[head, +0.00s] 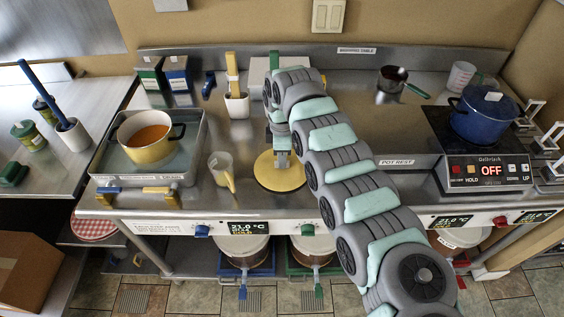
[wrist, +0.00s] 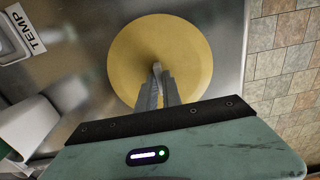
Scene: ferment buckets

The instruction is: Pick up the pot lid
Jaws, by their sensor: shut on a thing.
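The pot lid is a round flat yellow disc. It shows in the head view (head: 264,178) on or just above the steel counter, right of the plastic jug, and in the wrist view (wrist: 190,40) below my gripper. My gripper (head: 281,162) points down at the lid's middle. In the wrist view my gripper's fingers (wrist: 157,70) are close together on a small knob at the lid's centre. The knob is mostly hidden by the fingers. I cannot tell whether the lid touches the counter.
A yellow pot (head: 148,152) with orange liquid sits in a steel tray (head: 195,165) at left. A clear jug (head: 222,166) stands close to the lid. A white holder (head: 237,106) stands behind. A blue pot (head: 482,120) sits on the hotplate (head: 478,170) at right.

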